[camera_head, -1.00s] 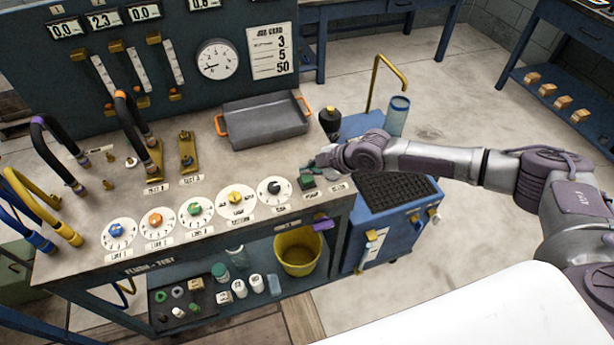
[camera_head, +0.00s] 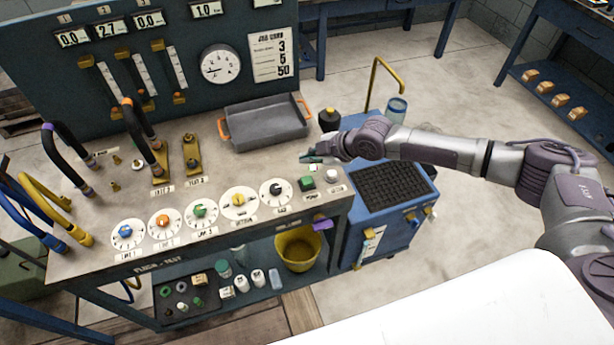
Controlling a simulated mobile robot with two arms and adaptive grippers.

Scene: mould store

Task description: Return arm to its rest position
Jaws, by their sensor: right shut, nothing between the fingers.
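My right arm comes in from the right over the blue cart. My right gripper (camera_head: 306,158) is shut and empty. It hangs above the right end of the flush-test bench (camera_head: 95,215), just behind the green button (camera_head: 306,184) and the white button (camera_head: 333,175). The grey tray with orange handles (camera_head: 265,122) lies behind and to the left of it. My left gripper is not in this view.
A row of dials, with the rightmost dial (camera_head: 276,193) nearest my gripper, runs along the bench front. A black bottle (camera_head: 329,119) stands just behind my gripper. The blue cart (camera_head: 385,235) with a yellow pipe (camera_head: 372,80) stands right of the bench. Open floor lies further right.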

